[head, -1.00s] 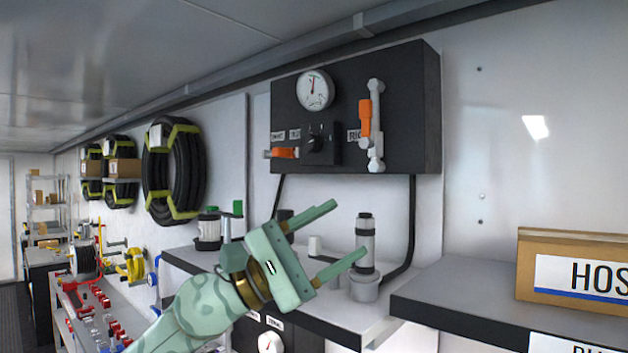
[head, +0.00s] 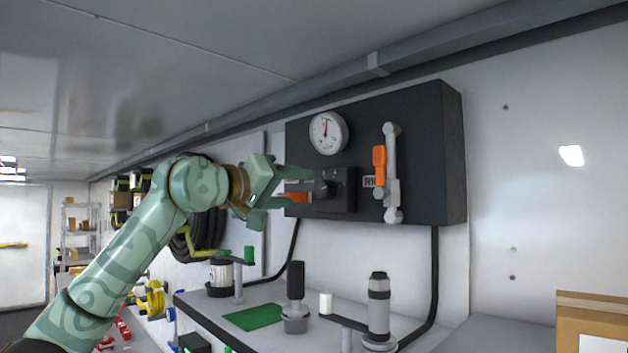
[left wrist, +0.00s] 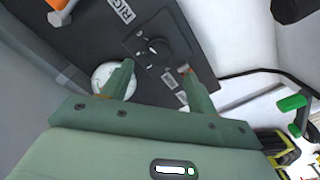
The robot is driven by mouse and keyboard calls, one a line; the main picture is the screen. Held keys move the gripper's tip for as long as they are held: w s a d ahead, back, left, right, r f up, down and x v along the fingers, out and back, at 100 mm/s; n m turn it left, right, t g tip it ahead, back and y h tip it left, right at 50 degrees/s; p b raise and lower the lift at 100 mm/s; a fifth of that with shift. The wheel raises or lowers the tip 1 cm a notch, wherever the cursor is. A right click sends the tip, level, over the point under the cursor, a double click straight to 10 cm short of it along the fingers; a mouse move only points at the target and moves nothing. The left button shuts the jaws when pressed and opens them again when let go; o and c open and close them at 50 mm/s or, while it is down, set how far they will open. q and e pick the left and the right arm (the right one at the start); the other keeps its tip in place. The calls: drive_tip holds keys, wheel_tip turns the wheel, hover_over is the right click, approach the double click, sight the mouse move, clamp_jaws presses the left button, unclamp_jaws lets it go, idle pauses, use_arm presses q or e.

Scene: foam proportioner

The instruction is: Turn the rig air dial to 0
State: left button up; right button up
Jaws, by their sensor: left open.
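The rig air dial is a black knob (head: 327,188) on a raised black plate, low on the dark wall panel (head: 425,150). In the left wrist view the knob (left wrist: 158,47) lies just beyond the fingertips, with white marks beside it; its exact setting is too small to read. My left gripper (head: 300,187) is open and empty, its fingers pointing right toward the knob from its left side. In the left wrist view the two fingers (left wrist: 157,67) stand apart, and I see no contact with the knob. My right gripper is not in view.
A round gauge (head: 328,132) sits above the knob. An orange-handled lever (head: 380,160) on grey pipework is at its right. A small orange handle (head: 297,197) at its left is partly hidden by my fingers. A shelf with fittings (head: 378,305) lies below.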

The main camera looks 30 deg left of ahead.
sight(320, 190)
use_arm(q)
drive_tip(key=p+x, duration=0.1)
drive_tip(key=x, duration=0.3)
drive_tip(key=shift+w+d+r+p, duration=0.1)
drive_tip(key=shift+w+d+p, duration=0.1)
drive_tip(key=shift+w+p, duration=0.15)
drive_tip(key=shift+w+d, duration=0.2)
drive_tip(key=shift+w, duration=0.35)
drive_tip(key=c, duration=1)
